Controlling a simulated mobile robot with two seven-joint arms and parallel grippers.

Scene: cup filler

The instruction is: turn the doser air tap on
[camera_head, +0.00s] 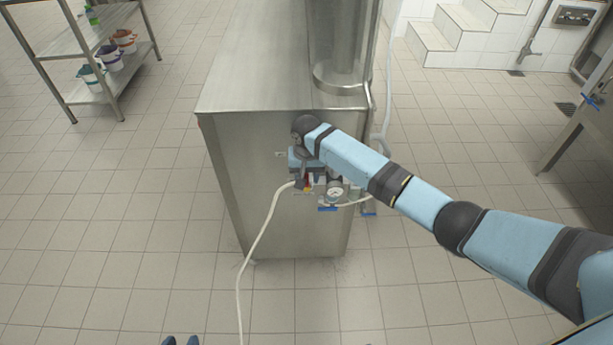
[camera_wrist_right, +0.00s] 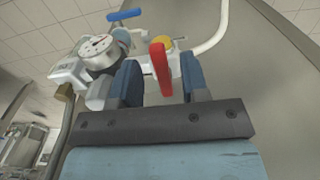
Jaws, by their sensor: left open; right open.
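The air tap with a red handle (camera_wrist_right: 161,68) is on the air line at the front of the steel machine. A little of its red shows below my right gripper (camera_head: 305,176) in the head view. In the right wrist view my right gripper (camera_wrist_right: 159,85) is open, with one blue finger on each side of the red handle. I cannot tell whether either finger touches it.
A pressure gauge (camera_head: 336,193) sits beside the tap, with a blue handle (camera_head: 327,209) below it. A pale hose (camera_head: 260,232) hangs from the steel cabinet (camera_head: 230,180) to the floor. A shelf rack (camera_head: 95,97) stands at the left. The tiled floor around is clear.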

